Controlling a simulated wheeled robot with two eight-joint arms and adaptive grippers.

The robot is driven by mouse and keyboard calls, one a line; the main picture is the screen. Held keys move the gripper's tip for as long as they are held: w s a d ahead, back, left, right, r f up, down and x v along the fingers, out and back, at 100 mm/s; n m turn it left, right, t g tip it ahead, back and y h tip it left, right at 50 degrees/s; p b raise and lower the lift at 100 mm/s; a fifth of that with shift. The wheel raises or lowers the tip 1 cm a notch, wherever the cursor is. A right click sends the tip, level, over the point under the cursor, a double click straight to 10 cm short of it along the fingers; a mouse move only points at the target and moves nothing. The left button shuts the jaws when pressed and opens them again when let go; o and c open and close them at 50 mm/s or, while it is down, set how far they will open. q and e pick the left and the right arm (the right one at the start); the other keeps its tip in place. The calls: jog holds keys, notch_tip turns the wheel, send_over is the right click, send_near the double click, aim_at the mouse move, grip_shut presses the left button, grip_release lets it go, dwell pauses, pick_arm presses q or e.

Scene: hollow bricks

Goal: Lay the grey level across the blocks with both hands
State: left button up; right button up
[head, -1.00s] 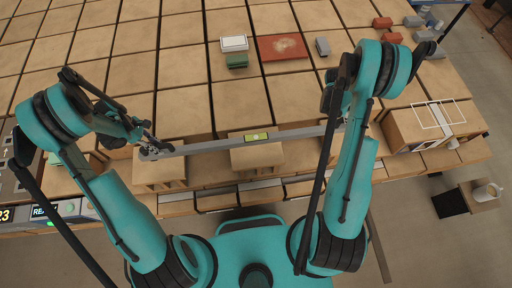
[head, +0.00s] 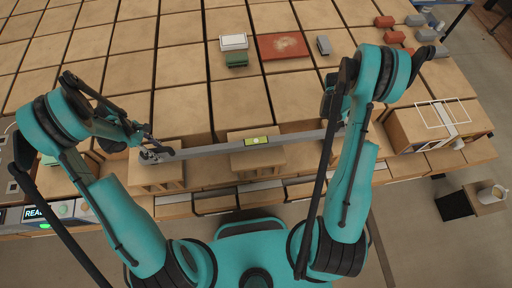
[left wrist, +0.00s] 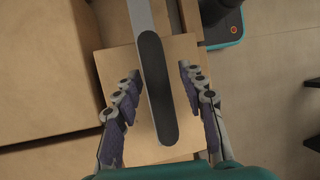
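The long grey level (head: 205,148), with a yellow-green vial, lies across the left block (head: 155,176) and the middle block (head: 258,160). My left gripper (head: 158,150) is at the level's left end. In the left wrist view, its fingers (left wrist: 156,92) stand open on both sides of the level's dark end grip (left wrist: 153,80), with gaps on each side, above the light brown block (left wrist: 112,70). My right gripper (head: 332,108) is near the right end, mostly hidden behind my forearm.
A box with a white strip (head: 415,128) stands at the right. A green block (head: 236,60), a white-topped block (head: 233,42), a red plate (head: 283,46) and a grey piece (head: 323,45) lie at the back. Brown slabs with gaps cover the table.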

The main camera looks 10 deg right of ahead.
jog(key=shift+w+a+r, duration=0.1)
jog(key=shift+a+r, duration=0.05)
jog(key=shift+r, duration=0.15)
pick_arm(q)
jog(key=v, duration=1.2)
pick_arm(e)
jog(key=v, duration=1.1)
pick_arm(q)
jog(key=shift+d, duration=0.15)
pick_arm(e)
jog(key=shift+a+r, duration=0.1)
jog(key=shift+r, duration=0.05)
